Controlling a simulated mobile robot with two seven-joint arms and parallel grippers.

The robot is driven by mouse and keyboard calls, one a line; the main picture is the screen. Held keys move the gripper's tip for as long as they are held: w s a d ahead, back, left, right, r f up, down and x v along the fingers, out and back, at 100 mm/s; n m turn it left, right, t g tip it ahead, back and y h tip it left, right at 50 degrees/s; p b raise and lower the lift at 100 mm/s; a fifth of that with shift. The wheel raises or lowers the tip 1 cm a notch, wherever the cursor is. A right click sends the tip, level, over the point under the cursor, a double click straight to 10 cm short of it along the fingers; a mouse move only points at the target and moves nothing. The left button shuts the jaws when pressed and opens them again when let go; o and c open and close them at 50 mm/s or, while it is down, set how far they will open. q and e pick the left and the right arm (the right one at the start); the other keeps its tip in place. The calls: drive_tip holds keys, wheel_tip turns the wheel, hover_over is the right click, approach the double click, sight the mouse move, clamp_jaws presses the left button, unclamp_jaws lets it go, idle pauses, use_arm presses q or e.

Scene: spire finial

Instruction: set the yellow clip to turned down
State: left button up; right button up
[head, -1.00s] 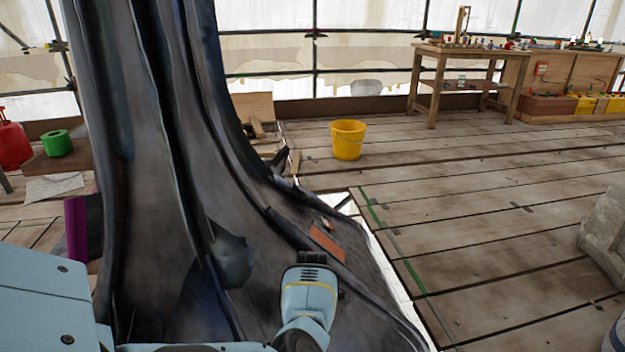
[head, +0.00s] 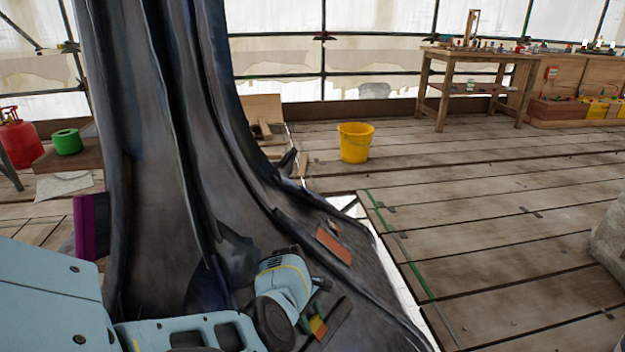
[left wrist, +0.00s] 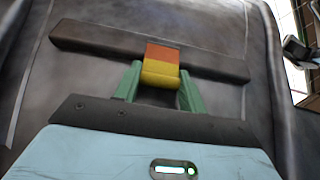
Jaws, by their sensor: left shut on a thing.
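The yellow clip (left wrist: 161,75) shows in the left wrist view, with an orange-red part above its yellow part. It sits across the middle of a dark bar (left wrist: 90,40) on the grey metal sheeting. My left gripper (left wrist: 158,82) has its green fingers on either side of the yellow part and is shut on it. In the head view the clip (head: 318,327) is small beside my left gripper (head: 313,321), low on the flared dark sheeting (head: 180,180). The clip's underside is hidden. My right gripper is not in view.
An orange patch (head: 333,245) lies on the sheeting above the clip. A yellow bucket (head: 355,143) stands on the plank floor (head: 480,230). A wooden workbench (head: 470,60) is at the back right. A pale stone block (head: 610,240) is at the right edge. The floor between is mostly clear.

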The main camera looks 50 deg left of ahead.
use_arm(q)
drive_tip(key=o, duration=0.9)
drive_tip(key=shift+o, duration=0.4)
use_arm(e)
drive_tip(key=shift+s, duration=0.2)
use_arm(q)
drive_tip(key=shift+r, duration=0.1)
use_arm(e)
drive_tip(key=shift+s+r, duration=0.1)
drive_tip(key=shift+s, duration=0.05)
use_arm(q)
drive_tip(key=p+v, duration=0.3)
drive_tip(key=v, duration=0.4)
drive_tip(key=shift+s+r, duration=0.1)
drive_tip(key=shift+a+r+p, duration=0.15)
drive_tip(key=shift+r+p, duration=0.1)
drive_tip(key=shift+p, duration=0.05)
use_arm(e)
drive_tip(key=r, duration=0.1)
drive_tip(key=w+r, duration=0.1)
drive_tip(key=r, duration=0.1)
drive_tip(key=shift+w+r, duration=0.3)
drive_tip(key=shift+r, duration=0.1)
use_arm(q)
drive_tip(key=shift+f, duration=0.1)
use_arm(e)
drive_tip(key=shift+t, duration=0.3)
